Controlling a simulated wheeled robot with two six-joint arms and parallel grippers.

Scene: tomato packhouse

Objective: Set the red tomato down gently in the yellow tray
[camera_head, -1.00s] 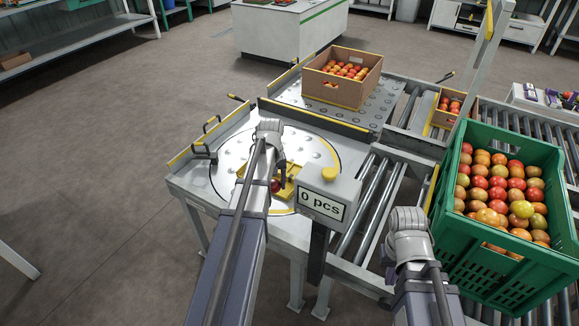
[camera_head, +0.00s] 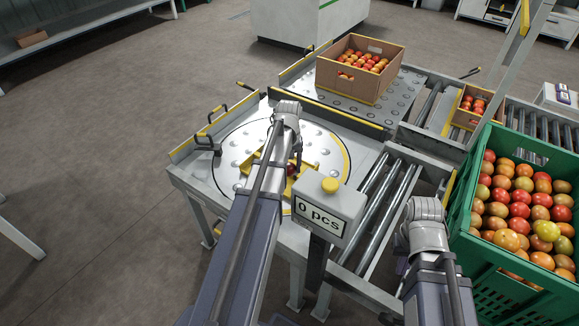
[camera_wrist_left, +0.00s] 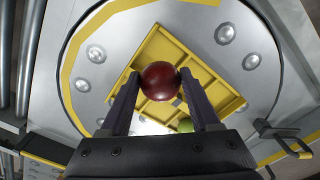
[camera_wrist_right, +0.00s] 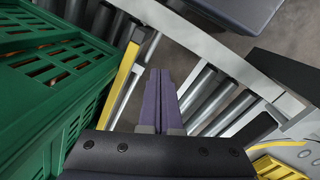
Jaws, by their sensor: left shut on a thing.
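The dark red tomato (camera_wrist_left: 160,80) is between the fingers of my left gripper (camera_wrist_left: 158,84), which is shut on it. In the left wrist view it covers part of the yellow tray (camera_wrist_left: 219,88), which has divided compartments; I cannot tell whether it touches the tray. In the head view the tomato (camera_head: 291,169) shows just beyond my left wrist, and part of the yellow tray (camera_head: 251,163) shows beside it. My right gripper (camera_wrist_right: 162,73) is shut and empty, beside the rollers.
The tray lies on a round studded plate (camera_head: 232,152). A counter reading "0 pcs" (camera_head: 318,217) stands close to my left arm. A green crate of tomatoes (camera_head: 480,250) is at the right. A cardboard box of tomatoes (camera_head: 345,85) stands at the back. Rollers (camera_head: 385,205) lie between.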

